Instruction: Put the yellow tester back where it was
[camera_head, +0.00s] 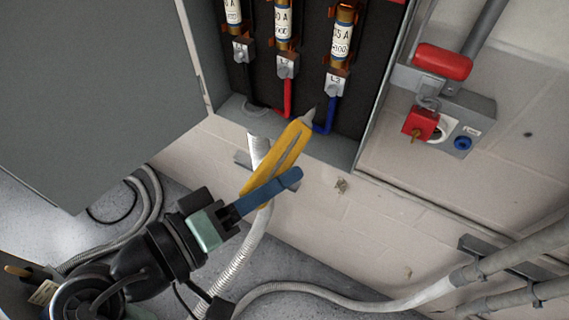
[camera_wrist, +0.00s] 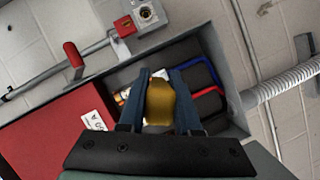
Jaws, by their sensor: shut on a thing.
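My gripper (camera_head: 284,180) has blue fingers and is shut on the yellow tester (camera_head: 274,158). The tester is tilted, its grey tip pointing up and right toward the lower edge of the open cabinet opening in the head view. In the wrist view the yellow tester (camera_wrist: 160,103) sits between the two fingers of my gripper (camera_wrist: 160,78). The far finger is mostly hidden behind the tester in the head view. I cannot tell whether the tip touches the cabinet.
The grey cabinet (camera_head: 345,152) holds several fuses (camera_head: 343,38) and black, red and blue cables. Its grey door (camera_head: 95,80) stands open at the left. A red handle (camera_head: 442,62) and red padlock (camera_head: 420,124) are at the right. Flexible conduit (camera_head: 238,258) runs below.

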